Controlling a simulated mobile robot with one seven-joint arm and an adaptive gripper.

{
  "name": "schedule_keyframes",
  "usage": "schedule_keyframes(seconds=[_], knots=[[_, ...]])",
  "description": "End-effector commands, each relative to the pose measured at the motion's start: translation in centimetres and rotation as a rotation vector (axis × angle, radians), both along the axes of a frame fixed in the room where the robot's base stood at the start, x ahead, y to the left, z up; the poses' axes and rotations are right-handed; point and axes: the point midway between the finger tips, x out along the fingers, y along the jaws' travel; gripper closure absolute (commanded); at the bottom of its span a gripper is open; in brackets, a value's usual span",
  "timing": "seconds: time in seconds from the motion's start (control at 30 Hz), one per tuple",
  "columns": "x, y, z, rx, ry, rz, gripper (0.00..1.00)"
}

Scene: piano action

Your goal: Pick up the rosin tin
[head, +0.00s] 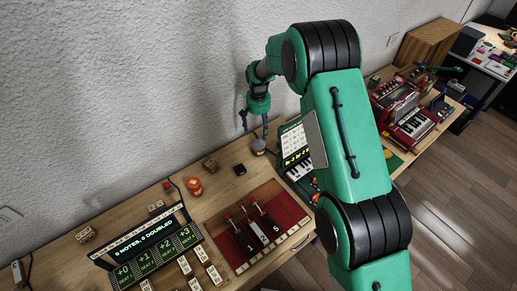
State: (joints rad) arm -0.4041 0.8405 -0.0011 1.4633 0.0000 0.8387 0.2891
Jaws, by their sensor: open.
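A small round grey tin (258,147), which looks like the rosin tin, sits on the wooden bench near the wall. Its label is too small to read. My gripper (254,129) is open and points down just above this tin, with its dark fingers apart. The right finger is close to the tin's top edge. I cannot tell whether it touches.
A small dark block (240,169), a brown block (211,164) and an orange jar (194,186) stand left of the tin. A green panel with keys (293,145) stands close on the right. A red tray (288,208) lies in front, and a red accordion (405,110) is further right.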

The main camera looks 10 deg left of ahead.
Motion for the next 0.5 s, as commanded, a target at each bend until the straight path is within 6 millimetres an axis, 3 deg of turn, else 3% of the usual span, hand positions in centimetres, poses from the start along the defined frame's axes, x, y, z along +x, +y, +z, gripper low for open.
schedule_keyframes(seconds=[0.27,0.5], knots=[[0.0,0.0,-0.1,0.000,0.001,0.000,0.24],[0.0,0.0,-2.2,-0.001,0.002,0.000,0.24]])
